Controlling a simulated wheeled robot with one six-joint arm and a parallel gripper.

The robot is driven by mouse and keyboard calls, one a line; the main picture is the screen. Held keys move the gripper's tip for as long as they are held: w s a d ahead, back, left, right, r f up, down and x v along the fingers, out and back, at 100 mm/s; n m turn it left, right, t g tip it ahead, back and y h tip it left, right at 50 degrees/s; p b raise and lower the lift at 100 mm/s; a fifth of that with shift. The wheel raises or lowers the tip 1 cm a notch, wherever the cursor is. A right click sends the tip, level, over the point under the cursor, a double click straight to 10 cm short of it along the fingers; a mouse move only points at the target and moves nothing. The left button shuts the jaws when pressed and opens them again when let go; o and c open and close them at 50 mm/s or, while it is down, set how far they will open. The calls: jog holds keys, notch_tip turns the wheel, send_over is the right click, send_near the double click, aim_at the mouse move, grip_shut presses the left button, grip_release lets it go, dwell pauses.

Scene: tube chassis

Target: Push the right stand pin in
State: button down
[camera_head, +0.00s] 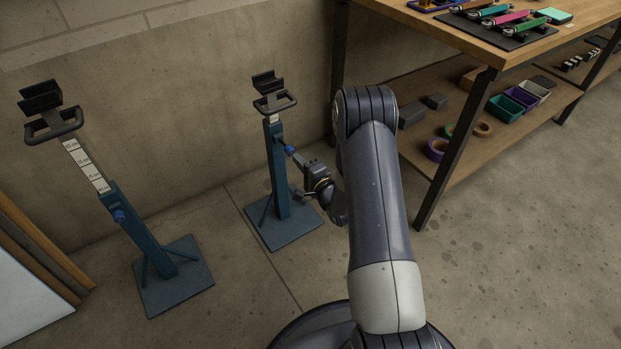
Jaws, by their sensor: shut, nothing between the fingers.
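The right stand (280,185) is a blue post on a square base plate, with a dark cradle on top. Its blue pin (289,150) sticks out of the upper right side of the post. My gripper (295,156) is shut with nothing held. Its tip is at the pin's outer end; I cannot tell whether they touch. How deep the pin sits in the post is too small to tell. The left stand (138,235) is a similar blue post with a white marked scale showing above it and a blue pin (119,215) at its upper end.
A wooden workbench (575,20) stands at the right, with tools on top. Its lower shelf (465,160) holds bins and tape rolls. A wall (180,110) is behind the stands. Boards (40,240) lean at the far left. The floor between the stands is clear.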

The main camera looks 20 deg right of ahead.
aim_at(291, 153)
jog(key=shift+w+a, duration=0.2)
jog(key=shift+w, duration=0.5)
jog(key=b+x, duration=0.1)
jog(key=x, duration=0.3)
jog(key=shift+f, duration=0.1)
jog(key=shift+w+r, duration=0.15)
jog(key=shift+r, duration=0.1)
jog(key=shift+a, duration=0.1)
